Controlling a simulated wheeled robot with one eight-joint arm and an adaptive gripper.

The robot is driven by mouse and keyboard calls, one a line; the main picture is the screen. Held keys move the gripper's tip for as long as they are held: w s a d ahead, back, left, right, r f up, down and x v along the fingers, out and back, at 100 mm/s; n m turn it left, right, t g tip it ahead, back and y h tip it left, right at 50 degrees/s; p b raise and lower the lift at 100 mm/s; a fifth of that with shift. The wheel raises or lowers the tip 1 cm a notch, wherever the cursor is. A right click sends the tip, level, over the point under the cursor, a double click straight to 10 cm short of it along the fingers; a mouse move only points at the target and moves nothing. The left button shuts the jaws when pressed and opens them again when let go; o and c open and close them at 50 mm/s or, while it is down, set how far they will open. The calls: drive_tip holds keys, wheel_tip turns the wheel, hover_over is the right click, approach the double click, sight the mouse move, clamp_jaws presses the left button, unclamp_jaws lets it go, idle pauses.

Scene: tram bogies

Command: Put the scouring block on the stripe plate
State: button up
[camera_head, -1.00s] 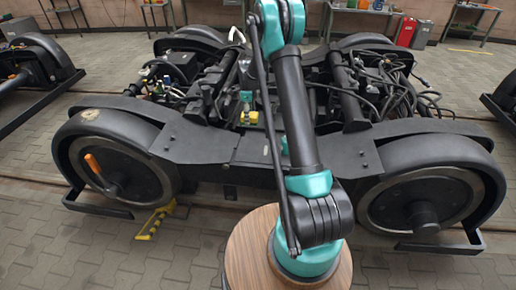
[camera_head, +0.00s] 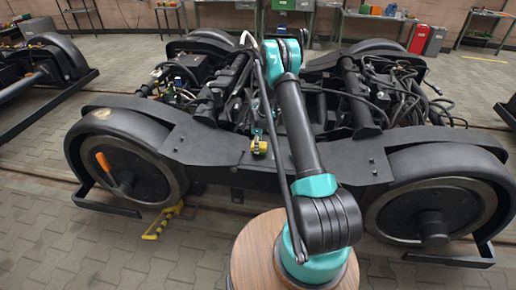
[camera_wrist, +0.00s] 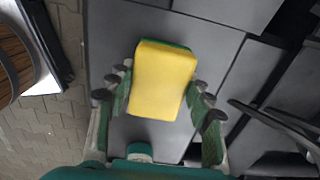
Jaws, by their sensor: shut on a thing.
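The scouring block (camera_wrist: 163,80) is yellow with a green layer showing at its upper edge in the wrist view. My gripper (camera_wrist: 160,98) is shut on it, with a finger on each side. In the head view the small yellow block (camera_head: 259,148) shows in my gripper (camera_head: 257,137), over or close to the front beam of the bogie, left of my arm. I cannot tell whether it touches the dark surface beneath. I cannot make out the stripe plate with certainty; a tan round patch (camera_head: 101,113) lies on the left wheel cover.
The black bogie (camera_head: 215,150) fills the middle, with cables (camera_head: 395,90) at its right. An orange handle (camera_head: 103,161) is at the left wheel. A yellow-and-black striped piece (camera_head: 160,224) lies on the floor. Workbenches and red and grey cabinets (camera_head: 418,38) stand behind.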

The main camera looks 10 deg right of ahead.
drive_tip(key=shift+f, duration=0.7)
drive_tip(key=shift+f, duration=0.1)
drive_tip(key=o, duration=1.2)
drive_tip(key=shift+c, duration=0.2)
